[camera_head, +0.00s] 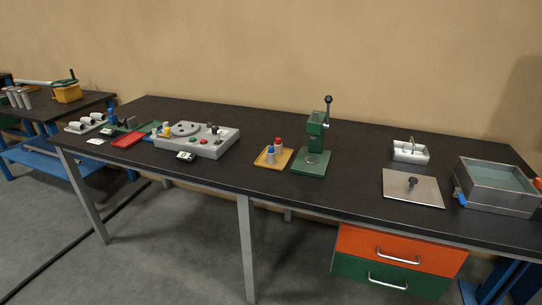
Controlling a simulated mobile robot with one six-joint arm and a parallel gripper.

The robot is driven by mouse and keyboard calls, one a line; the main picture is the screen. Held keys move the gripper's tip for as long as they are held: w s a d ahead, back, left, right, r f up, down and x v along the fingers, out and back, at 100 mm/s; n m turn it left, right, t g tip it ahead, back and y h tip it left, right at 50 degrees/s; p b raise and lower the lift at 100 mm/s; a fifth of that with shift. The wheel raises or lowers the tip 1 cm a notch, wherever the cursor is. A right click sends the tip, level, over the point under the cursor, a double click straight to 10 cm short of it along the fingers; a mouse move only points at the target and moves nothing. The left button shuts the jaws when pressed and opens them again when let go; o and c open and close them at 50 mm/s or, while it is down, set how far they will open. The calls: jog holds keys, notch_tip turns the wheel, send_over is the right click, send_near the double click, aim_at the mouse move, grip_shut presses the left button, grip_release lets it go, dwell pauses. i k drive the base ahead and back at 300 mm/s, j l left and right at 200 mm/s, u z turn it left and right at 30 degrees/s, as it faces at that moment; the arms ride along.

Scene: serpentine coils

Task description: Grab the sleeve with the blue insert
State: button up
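A small orange-tan tray (259,163) stands on the dark workbench, left of the green press. On it are a small pale piece with a blue top (270,152) and a piece with a red top (278,144), close together. The blue-topped one is nearer the front and looks upright. It looks like the sleeve with the blue insert, but it is too small to make out in detail. A small blue and white piece (154,133) also shows by the grey control unit at the left. My gripper is not in view.
The green press (314,160) with a raised black lever stands right beside the tray. The grey control unit (205,143) is to the left. A metal plate with a knob (413,188) and a water-filled metal basin (497,185) are at the right. The bench front before the tray is clear.

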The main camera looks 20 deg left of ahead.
aim_at(271, 158)
jog(key=i+j, duration=1.65)
jog(key=i+j+u, duration=0.05)
